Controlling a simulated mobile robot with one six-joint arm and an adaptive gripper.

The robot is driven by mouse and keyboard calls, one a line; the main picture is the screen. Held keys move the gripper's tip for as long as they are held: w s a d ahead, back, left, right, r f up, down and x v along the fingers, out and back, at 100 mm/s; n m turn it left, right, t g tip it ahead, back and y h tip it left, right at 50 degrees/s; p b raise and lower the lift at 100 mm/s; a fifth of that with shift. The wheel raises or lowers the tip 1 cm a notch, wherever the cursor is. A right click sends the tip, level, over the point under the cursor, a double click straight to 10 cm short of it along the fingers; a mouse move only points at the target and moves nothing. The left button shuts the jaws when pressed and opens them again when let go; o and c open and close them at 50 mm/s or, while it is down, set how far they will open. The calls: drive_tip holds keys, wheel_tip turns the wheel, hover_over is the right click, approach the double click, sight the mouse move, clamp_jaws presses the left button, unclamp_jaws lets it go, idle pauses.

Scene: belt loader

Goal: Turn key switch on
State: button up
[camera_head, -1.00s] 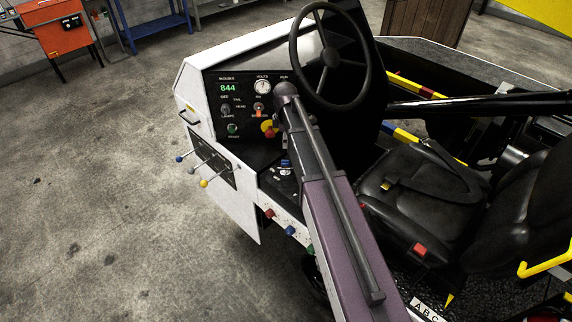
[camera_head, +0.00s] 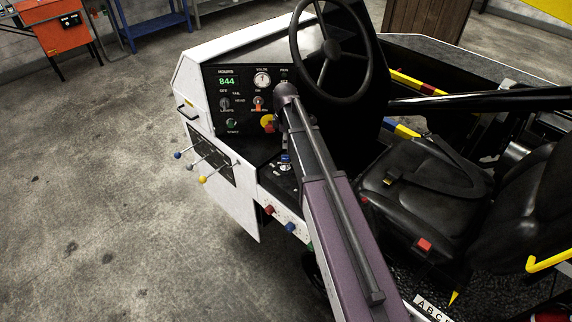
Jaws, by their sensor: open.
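The dark control panel (camera_head: 246,116) of the white loader console faces me at the upper middle. My arm (camera_head: 330,190) reaches from the bottom right up to the panel's right side, its far joint (camera_head: 287,91) over that edge. I cannot make out a key for certain. A small dark fitting (camera_head: 284,80) under a short label, just above that joint, may be the key switch and is partly covered. A switch with an orange part (camera_head: 258,102) sits left of the joint. My gripper and its fingers do not show, so their relation to the switch is hidden.
A red and yellow knob (camera_head: 268,122) lies close left of my arm. The steering wheel (camera_head: 331,48) stands just right of it. Coloured levers (camera_head: 203,180) stick out at the console's left. The black seat (camera_head: 410,190) is at the right. Open floor (camera_head: 90,220) lies left.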

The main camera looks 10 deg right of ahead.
sight(285, 161)
drive_tip(key=shift+f+b, duration=5.15)
drive_tip(key=shift+f, duration=0.3)
clamp_jaws()
